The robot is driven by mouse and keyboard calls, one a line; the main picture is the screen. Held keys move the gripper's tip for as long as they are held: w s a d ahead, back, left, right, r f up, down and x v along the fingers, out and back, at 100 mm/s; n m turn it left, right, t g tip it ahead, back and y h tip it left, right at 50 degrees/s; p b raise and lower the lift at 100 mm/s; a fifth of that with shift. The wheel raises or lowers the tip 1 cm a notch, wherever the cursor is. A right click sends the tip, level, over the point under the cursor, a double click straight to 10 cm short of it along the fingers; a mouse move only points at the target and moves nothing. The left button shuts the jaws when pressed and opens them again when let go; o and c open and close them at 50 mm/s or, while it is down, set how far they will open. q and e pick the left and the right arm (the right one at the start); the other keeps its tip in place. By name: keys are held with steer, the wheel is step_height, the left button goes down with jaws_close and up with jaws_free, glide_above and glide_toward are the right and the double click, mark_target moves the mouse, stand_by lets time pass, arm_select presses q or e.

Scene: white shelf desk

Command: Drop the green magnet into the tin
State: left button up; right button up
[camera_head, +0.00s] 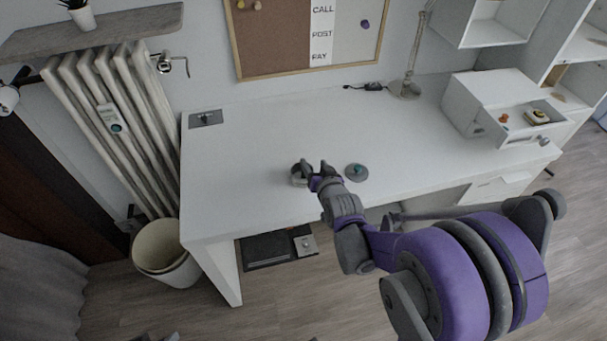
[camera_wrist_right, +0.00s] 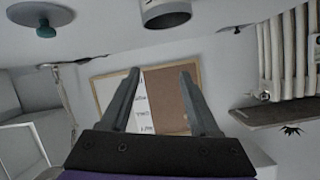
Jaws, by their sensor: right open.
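The green magnet (camera_head: 358,168) is a small green knob on a round grey disc (camera_head: 349,177) on the white desk. In the right wrist view the magnet (camera_wrist_right: 46,29) and disc (camera_wrist_right: 25,12) show at the upper left, upside down. The tin (camera_head: 298,180) is a short grey cylinder on the desk, left of the disc and partly hidden by my gripper; it also shows at the top edge of the right wrist view (camera_wrist_right: 166,17). My right gripper (camera_head: 318,173) is open and empty, close beside the tin in the head view. My left gripper is not in view.
The desk (camera_head: 260,135) is clear to the left and behind. An open drawer unit (camera_head: 490,95) holding small objects stands at the right. A lamp (camera_head: 405,88) stands at the back. A metal plate (camera_head: 206,118) lies at the left corner. A bin (camera_head: 165,250) stands on the floor.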

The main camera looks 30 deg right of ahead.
steer(key=v, duration=0.7)
steer(key=shift+s+p, duration=0.2)
steer(key=shift+p, duration=0.2)
steer(key=s+a+r+n+g+y+p, duration=0.1)
steer(key=s+a+r+n+g+p, duration=0.1)
steer(key=s+a, duration=0.4)
steer(key=s+a+r+n+g+y+p, duration=0.2)
steer(key=s+a+n+g+p, duration=0.2)
steer(key=s, duration=0.6)
steer(key=shift+s+a+r+g+p, duration=0.25)
steer(key=shift+s+a+g+p, duration=0.05)
steer(key=shift+a+g, duration=0.7)
